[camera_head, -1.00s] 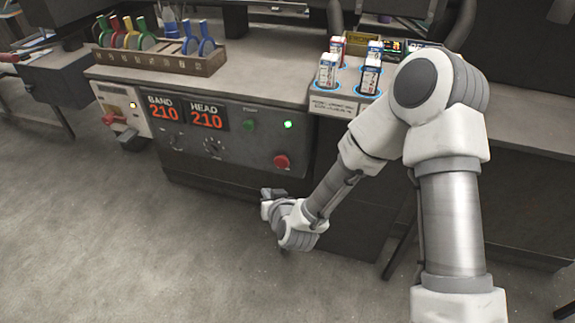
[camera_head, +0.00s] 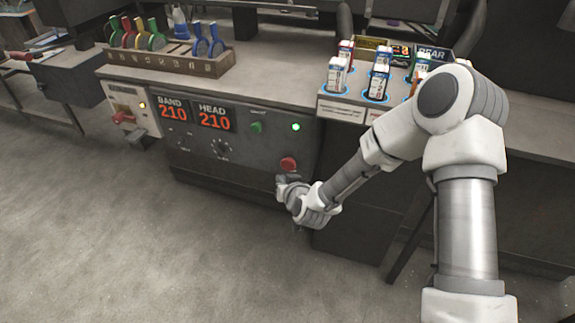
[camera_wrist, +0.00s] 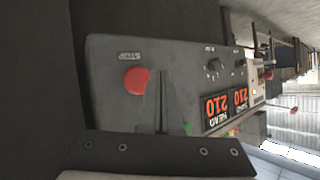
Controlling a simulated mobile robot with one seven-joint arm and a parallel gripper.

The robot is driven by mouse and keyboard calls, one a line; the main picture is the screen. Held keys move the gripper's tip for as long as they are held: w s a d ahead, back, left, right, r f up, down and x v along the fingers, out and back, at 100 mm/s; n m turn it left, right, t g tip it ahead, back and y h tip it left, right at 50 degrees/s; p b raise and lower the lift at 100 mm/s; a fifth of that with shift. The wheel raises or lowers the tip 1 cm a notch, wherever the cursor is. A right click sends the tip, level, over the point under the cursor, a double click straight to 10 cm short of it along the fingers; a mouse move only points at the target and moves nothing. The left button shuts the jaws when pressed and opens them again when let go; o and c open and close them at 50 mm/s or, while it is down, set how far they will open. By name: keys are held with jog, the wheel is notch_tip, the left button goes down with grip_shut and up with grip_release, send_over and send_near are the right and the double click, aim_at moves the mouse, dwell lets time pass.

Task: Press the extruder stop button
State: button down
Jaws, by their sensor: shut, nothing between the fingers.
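The red stop button (camera_head: 288,164) is on the lower right of the grey control panel (camera_head: 236,158), below a lit green lamp. In the wrist view the red button (camera_wrist: 137,80) is beside a label that reads like "STOP", and my gripper's dark fingers (camera_wrist: 163,105) are just to its right, partly over its edge. In the head view my gripper (camera_head: 283,181) is just below the button, close in front of the panel. The fingers are shut and empty. Whether they touch the button or panel cannot be told.
A green button (camera_head: 256,127) and green lamp (camera_head: 296,127) are above the red button. Two displays read 210 (camera_head: 214,118). A red-handled switch box (camera_head: 130,112) is at left. A rack (camera_head: 165,62) and small boxes (camera_head: 336,74) stand on the bench. The floor in front is clear.

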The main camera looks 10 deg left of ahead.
aim_at(286, 166)
jog(key=shift+w+d, duration=0.1)
jog(key=shift+w, duration=1.2)
jog(key=shift+w+b, duration=0.1)
jog(key=shift+b, duration=0.2)
dwell(0.8)
jog(key=shift+w, duration=0.3)
jog(key=shift+w+d+b, duration=0.1)
jog(key=shift+w+b, duration=0.3)
jog(key=shift+w, duration=0.5)
dwell(0.9)
jog(key=shift+s, duration=1.25)
jog(key=shift+s, duration=0.1)
jog(key=shift+s+a+b, duration=0.15)
jog(key=shift+s+b, duration=0.05)
jog(key=shift+s, duration=1.05)
jog(key=shift+s+a+b, duration=0.15)
jog(key=shift+s+b, duration=0.05)
jog(key=shift+s, duration=1)
